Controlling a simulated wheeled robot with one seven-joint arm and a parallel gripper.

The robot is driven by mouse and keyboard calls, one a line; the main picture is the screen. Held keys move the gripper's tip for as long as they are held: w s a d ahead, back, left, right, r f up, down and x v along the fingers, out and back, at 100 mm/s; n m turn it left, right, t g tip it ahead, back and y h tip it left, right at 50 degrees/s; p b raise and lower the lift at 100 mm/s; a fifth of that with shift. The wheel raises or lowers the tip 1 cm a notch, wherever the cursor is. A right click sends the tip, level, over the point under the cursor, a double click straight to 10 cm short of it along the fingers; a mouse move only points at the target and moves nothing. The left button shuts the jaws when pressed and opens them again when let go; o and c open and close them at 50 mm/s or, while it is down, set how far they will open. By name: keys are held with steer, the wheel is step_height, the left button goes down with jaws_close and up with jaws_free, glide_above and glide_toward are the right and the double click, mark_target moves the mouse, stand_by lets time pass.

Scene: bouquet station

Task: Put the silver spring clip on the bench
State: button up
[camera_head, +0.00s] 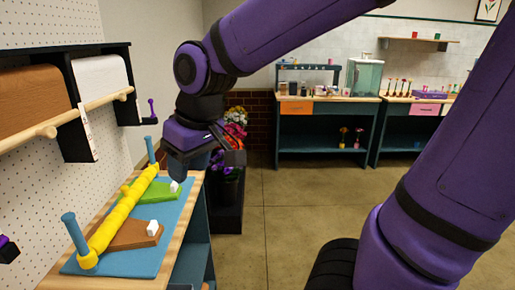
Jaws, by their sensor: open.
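I cannot make out a silver spring clip for certain. The bench (190,195) at the left has a light wooden top and a dark teal frame. My gripper (208,165) is open above the bench's far right edge, and I see nothing between its fingers. It hides part of the far end of the bench top. A blue mat (135,262) lies on the bench. On it are a green piece (158,195) and a brown piece (130,236), each with a small white block on it. A lumpy yellow bar (118,216) runs lengthwise between two blue posts.
A wall rack holds a brown roll (32,102) and a white roll (100,83) above the bench. Flowers (236,122) stand in a dark stand behind my gripper. Teal workbenches (325,130) line the back wall. The floor (300,205) between is clear.

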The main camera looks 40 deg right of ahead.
steer(key=s+d+r+m+t+h, duration=0.1)
steer(key=s+d+r+m+t, duration=0.1)
steer(key=s+d, duration=0.6)
steer(key=shift+s+d+r+m+h, duration=0.15)
steer(key=shift+s+r+m+h, duration=0.15)
steer(key=shift+s+r+m, duration=0.55)
steer(key=shift+r, duration=0.1)
